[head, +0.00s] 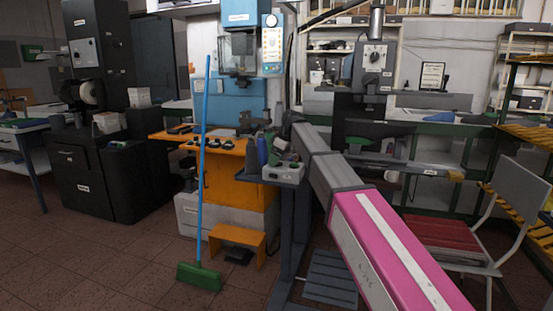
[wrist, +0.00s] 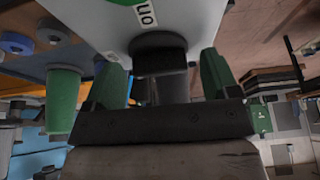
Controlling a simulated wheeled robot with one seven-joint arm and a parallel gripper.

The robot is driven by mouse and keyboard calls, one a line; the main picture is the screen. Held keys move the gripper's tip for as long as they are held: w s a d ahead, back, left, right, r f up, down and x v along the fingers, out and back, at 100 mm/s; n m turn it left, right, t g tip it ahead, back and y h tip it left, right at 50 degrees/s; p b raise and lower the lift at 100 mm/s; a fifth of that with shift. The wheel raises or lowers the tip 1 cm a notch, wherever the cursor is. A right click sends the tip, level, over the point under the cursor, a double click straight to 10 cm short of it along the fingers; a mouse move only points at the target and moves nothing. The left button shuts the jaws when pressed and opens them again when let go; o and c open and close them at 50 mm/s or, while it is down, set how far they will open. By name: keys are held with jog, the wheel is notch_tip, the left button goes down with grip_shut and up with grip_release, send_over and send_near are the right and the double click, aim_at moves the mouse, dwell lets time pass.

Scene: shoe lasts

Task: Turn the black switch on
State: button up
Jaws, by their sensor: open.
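The black switch (wrist: 158,42) is a round dark knob on a light grey box (wrist: 105,22), close up in the wrist view. White labels with black lettering sit beside it, one reading "on". My gripper (wrist: 162,66) is open, with one green fingertip on each side of the knob and visible gaps between. Whether the fingers reach past the knob's face cannot be told. In the head view, a small light grey box (head: 284,174) stands on a dark stand at the centre. The knob and fingertips are not clearly made out there.
My pink and grey arm crosses the right side of the head view. Blue and dark bottles (head: 262,151) stand close behind the box. A blue machine (head: 216,95) on an orange cabinet (head: 225,183) is behind. A broom (head: 200,180) stands left; a chair (head: 455,240) is right.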

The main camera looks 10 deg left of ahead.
jog(key=c, duration=0.9)
jog(key=shift+m, duration=0.3)
jog(key=m+t, duration=0.1)
jog(key=m, duration=0.2)
jog(key=shift+s+h, duration=0.1)
jog(key=shift+h, duration=0.2)
jog(key=m+t, duration=0.1)
jog(key=m, duration=0.2)
jog(key=m+t+h, duration=0.1)
jog(key=m, duration=0.1)
jog(key=shift+m, duration=0.4)
jog(key=m+h, duration=0.1)
jog(key=m, duration=0.1)
jog(key=m+t, duration=0.1)
jog(key=m, duration=0.1)
jog(key=shift+a+m+h, duration=0.15)
jog(key=shift+m+h, duration=0.15)
jog(key=shift+h, duration=0.1)
jog(key=shift+m+h, duration=0.8)
jog(key=shift+m, duration=1.2)
